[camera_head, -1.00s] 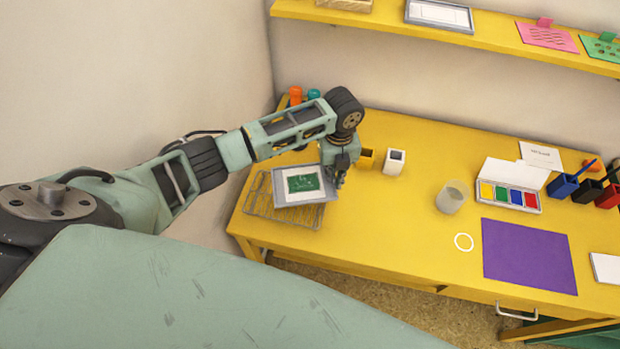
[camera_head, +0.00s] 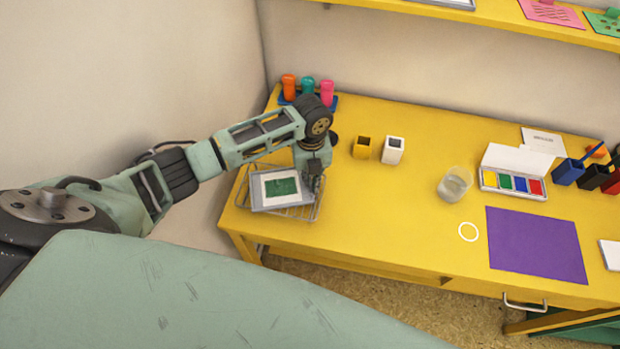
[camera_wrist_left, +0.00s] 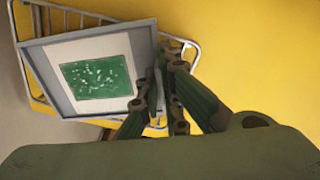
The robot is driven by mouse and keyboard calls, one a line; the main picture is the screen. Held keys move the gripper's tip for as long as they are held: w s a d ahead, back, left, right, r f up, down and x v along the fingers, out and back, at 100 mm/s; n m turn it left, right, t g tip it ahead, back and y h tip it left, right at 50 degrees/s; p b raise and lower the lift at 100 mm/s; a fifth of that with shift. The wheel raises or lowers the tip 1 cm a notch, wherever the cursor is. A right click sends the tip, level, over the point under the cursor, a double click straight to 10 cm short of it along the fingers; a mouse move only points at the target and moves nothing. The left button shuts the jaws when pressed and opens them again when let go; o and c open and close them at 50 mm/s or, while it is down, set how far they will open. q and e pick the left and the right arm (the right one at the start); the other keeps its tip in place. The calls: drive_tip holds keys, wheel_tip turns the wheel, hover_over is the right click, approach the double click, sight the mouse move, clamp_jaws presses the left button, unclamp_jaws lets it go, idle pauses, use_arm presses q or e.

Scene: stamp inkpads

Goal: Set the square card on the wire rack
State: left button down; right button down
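The square card (camera_head: 270,176) is white with a green print and lies face up in a grey tray (camera_head: 257,207). The card shows in the left wrist view (camera_wrist_left: 69,52), as does the tray (camera_wrist_left: 33,67). My left gripper (camera_head: 314,186) is at the tray's right edge; in the wrist view its fingers (camera_wrist_left: 165,75) close on that edge. The tray is over the wire rack (camera_head: 303,213), at the table's left end, and hides most of it. Rack wires (camera_wrist_left: 187,42) show past the tray. I cannot tell whether the tray touches them. My right gripper is out of view.
Stampers (camera_head: 327,92) stand in a blue holder behind my left arm. A yellow cup (camera_head: 362,147) and a white cup (camera_head: 392,151) stand right of the gripper. The yellow table (camera_head: 400,220) is clear in the middle. A glass (camera_head: 454,185) and a paint set (camera_head: 512,183) are farther right.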

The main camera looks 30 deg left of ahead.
use_arm(q)
drive_tip(key=c, duration=2.4)
unclamp_jaws()
drive_tip(key=shift+f, duration=0.15)
drive_tip(key=shift+c, duration=0.2)
drive_tip(key=o, duration=0.5)
drive_tip(key=shift+c, duration=0.2)
wheel_tip(320, 180, up, 8)
drive_tip(key=p, duration=0.7)
